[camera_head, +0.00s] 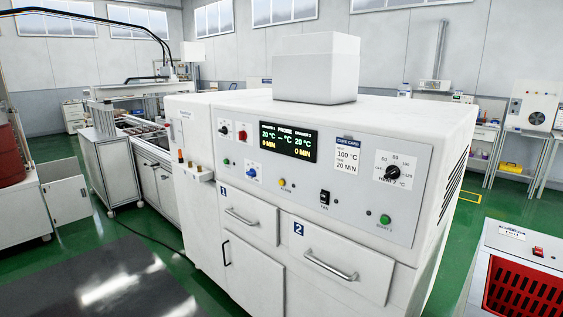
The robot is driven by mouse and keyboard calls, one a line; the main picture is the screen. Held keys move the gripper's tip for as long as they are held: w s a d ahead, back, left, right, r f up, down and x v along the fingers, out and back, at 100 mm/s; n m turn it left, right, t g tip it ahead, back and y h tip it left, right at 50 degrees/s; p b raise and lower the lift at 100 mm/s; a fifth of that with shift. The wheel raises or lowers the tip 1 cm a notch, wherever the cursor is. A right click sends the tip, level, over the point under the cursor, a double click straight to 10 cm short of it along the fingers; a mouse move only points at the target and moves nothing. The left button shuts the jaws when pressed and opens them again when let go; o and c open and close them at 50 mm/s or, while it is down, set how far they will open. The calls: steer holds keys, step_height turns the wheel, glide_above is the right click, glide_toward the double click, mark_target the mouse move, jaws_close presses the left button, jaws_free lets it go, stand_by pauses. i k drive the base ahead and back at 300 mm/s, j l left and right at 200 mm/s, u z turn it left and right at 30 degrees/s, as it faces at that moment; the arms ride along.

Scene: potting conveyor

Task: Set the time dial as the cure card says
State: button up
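The white oven's control panel (300,165) faces me. Its cure card (346,158) reads 100 °C and 20 MIN. The display (284,141) shows 20 °C on both sides and 0 MIN at lower left and lower right. A black dial (392,172) at the panel's right has a number scale and seems labelled TEMP 2. A red knob (242,135), a blue knob (251,174) and a small black knob (223,130) sit at the left. Their labels are too small to read, so I cannot tell which is the time dial. My gripper is not in view.
Drawers 1 (249,219) and 2 (335,265) are shut below the panel. The panel also has a black fan switch (325,197) and a green button (385,219). A red crate (520,292) stands in a white stand at right. Green floor is clear between them.

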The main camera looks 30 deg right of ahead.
mark_target(252, 174)
steer(key=i+j, duration=0.25)
steer(key=i, duration=0.2)
steer(key=i+j, duration=0.25)
steer(key=i, duration=0.25)
